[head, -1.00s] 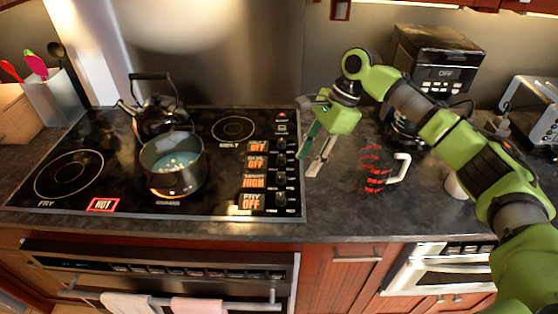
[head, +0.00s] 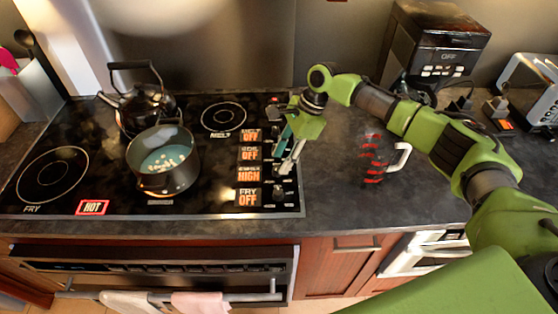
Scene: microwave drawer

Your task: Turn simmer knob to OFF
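The stove's control strip has a column of lit labels. The simmer label (head: 249,174) reads HIGH, and the labels above and below it read OFF. Each label has a dark knob to its right. The simmer knob is largely hidden behind my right gripper's fingertips. My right gripper (head: 281,164) points down at the strip beside the HIGH label, with its two fingers apart. I cannot tell whether it touches the knob. The fry knob (head: 278,194) shows just below the fingertips. My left gripper is not in view.
A pot (head: 163,163) with blue liquid stands on the lit front burner. A black kettle (head: 140,100) stands behind it. A red HOT sign (head: 93,207) glows at the front left.

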